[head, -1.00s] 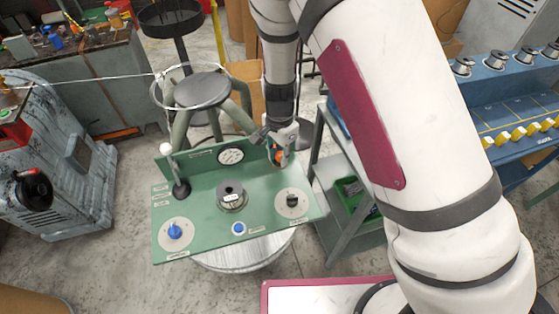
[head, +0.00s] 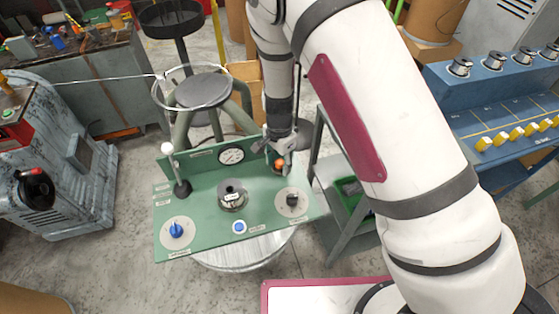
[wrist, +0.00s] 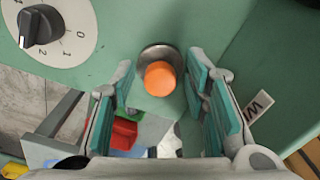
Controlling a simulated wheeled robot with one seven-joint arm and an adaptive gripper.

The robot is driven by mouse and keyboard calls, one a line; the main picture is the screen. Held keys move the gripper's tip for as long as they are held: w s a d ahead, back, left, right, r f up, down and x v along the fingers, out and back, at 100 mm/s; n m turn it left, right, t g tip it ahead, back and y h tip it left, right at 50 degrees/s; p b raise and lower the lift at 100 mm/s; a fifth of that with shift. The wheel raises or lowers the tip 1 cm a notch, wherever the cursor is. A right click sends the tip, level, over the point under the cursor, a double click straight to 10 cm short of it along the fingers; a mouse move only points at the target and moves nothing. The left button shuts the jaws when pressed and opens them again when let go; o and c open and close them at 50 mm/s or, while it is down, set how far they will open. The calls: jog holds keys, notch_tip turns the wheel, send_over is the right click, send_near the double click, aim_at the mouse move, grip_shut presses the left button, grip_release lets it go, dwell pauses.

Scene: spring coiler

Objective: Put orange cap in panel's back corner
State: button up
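The orange cap (head: 280,163) is at the back right corner of the green panel (head: 212,219). In the wrist view the orange cap (wrist: 160,78) stands at a round silver fitting (wrist: 158,53), overlapping it. How deep it sits there is hidden. My gripper (head: 281,148) is just above the cap in the head view. In the wrist view my gripper (wrist: 160,88) is open, with one teal-padded finger on each side of the cap and a visible gap at both sides.
The panel carries a black knob (head: 292,199), a blue knob (head: 176,230), a blue button (head: 239,227), a gauge (head: 232,155) on its upright back plate and a black-based lever (head: 183,187). A grey shelf cart (head: 345,215) stands close on the right.

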notch_tip(320, 180, up, 12)
jog(key=b, duration=0.1)
jog(key=shift+r, duration=0.25)
dwell(0.4)
notch_tip(320, 180, up, 9)
jog(key=n+y, duration=0.1)
jog(key=n, duration=0.1)
send_over(280, 162)
jog(key=s+d, duration=0.2)
jog(key=d, duration=0.2)
jog(key=s+d+r+n+t+y, duration=0.15)
jog(key=s+d+r, duration=0.25)
jog(key=r, duration=0.5)
jog(key=s+d+r+n+t+h, duration=0.1)
jog(key=s+d+r+n+t, duration=0.1)
jog(key=s, duration=0.5)
jog(key=s+d+r+n+t+h, duration=0.1)
jog(key=s+d+r+n+t, duration=0.1)
jog(key=s+d+r+n, duration=0.2)
jog(key=s+d+r, duration=0.2)
jog(key=s+d, duration=0.2)
jog(key=shift+s+r+n, duration=0.2)
jog(key=shift+r+n, duration=0.05)
jog(key=shift+n, duration=0.1)
